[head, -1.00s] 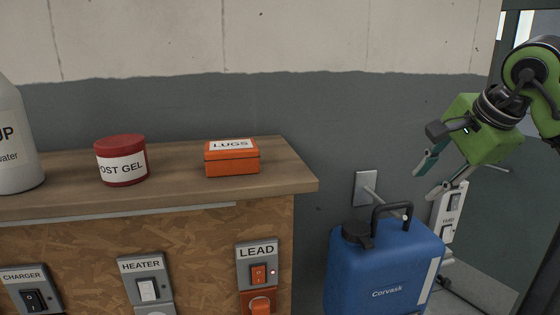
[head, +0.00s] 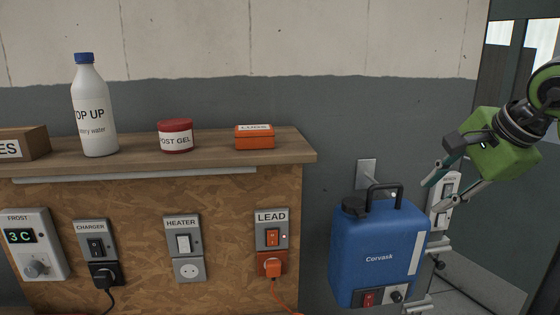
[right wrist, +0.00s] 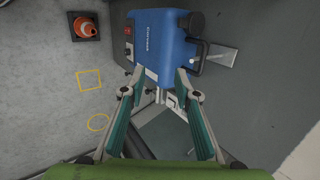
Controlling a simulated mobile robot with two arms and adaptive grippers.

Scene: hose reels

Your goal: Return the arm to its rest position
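My right gripper (head: 437,194) is open and empty at the right of the head view. Its fingers point down and left, in front of the wall beside a blue Corvask unit (head: 380,250). In the right wrist view, my right gripper (right wrist: 157,85) has its green-padded fingers spread with nothing between them. The blue unit (right wrist: 163,40) shows beyond the fingertips there; whether they touch it is not clear, but in the head view they look apart. My left gripper is in neither view.
A wooden shelf (head: 210,163) holds a bottle (head: 95,125), a red tub (head: 176,140) and an orange box (head: 255,140). Below are the labelled switches, including LEAD (head: 272,238) with an orange plug. A white switch strip (head: 442,205) stands behind the gripper.

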